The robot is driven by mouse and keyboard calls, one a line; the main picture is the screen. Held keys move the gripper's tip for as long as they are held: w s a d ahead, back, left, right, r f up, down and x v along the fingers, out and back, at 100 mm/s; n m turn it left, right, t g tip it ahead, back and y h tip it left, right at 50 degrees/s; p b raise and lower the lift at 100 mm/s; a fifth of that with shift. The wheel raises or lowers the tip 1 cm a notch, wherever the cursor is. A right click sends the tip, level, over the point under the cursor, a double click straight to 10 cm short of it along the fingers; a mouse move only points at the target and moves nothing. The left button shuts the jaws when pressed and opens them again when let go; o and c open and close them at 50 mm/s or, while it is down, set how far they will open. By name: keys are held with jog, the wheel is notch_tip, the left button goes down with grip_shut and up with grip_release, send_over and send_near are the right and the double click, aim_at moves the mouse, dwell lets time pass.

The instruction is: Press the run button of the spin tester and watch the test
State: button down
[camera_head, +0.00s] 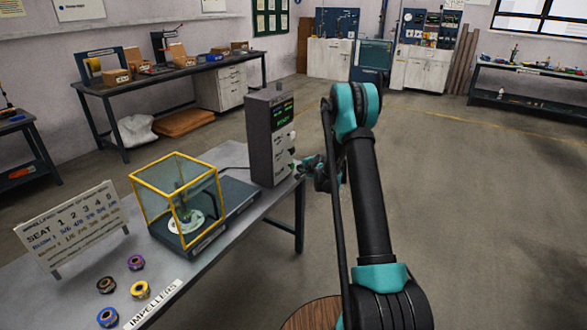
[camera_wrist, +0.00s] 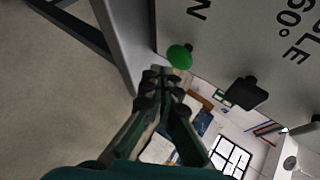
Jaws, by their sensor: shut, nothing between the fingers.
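The spin tester's grey control box (camera_head: 262,150) stands at the table's far right corner, with green text on its dark screen (camera_head: 283,114). Its yellow-framed clear guard (camera_head: 175,184) stands on the dark base, over a pale round part. In the wrist view, the round green button (camera_wrist: 180,56) sticks out of the grey panel (camera_wrist: 215,32), beside a letter N. A black knob (camera_wrist: 243,95) is to its right. My gripper (camera_wrist: 162,80) is shut and empty, its tips just below the green button; contact cannot be told. In the head view my gripper (camera_head: 307,166) is beside the box's right side.
Several coloured impellers (camera_head: 140,290) lie at the table's front, by the IMPELLERS label (camera_head: 153,305). A seat chart board (camera_head: 73,224) stands at the left. The floor (camera_head: 480,210) right of my arm is clear.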

jog(key=shift+w+a, duration=0.1)
jog(key=shift+a, duration=0.05)
dwell(0.3)
jog(key=shift+w+a, duration=0.15)
jog(key=shift+a, duration=0.05)
